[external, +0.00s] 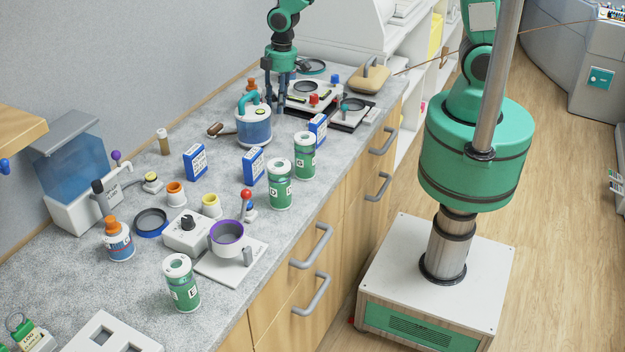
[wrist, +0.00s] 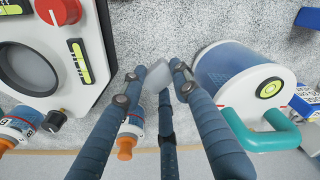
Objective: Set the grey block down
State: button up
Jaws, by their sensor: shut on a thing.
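The grey block (wrist: 157,77) shows in the wrist view as a small pale grey piece between the fingertips of my gripper (wrist: 154,86). The long dark blue fingers are shut on it. Speckled grey counter lies behind the block; I cannot tell whether the block touches it. In the external view my gripper (external: 277,92) points down over the far part of the counter (external: 215,140), just behind the blue jar with the teal handle (external: 254,130). I cannot make out the block in that view.
In the wrist view the blue jar (wrist: 240,75) is close on the right. A white device with a red knob (wrist: 60,10) is on the left, with orange-capped bottles (wrist: 130,135) nearby. Bare counter shows above the fingertips. Blue-and-white boxes (external: 195,162) and green canisters (external: 280,185) stand nearer the camera.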

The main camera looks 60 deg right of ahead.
jog(key=shift+w, duration=0.1)
send_over(237, 124)
jog(key=shift+s+f+b, duration=0.3)
jog(key=shift+f, duration=0.45)
jog(key=shift+f, duration=0.1)
jog(key=shift+f, duration=1.65)
jog(key=shift+f, duration=0.1)
jog(key=o, duration=0.7)
jog(key=shift+o, duration=0.2)
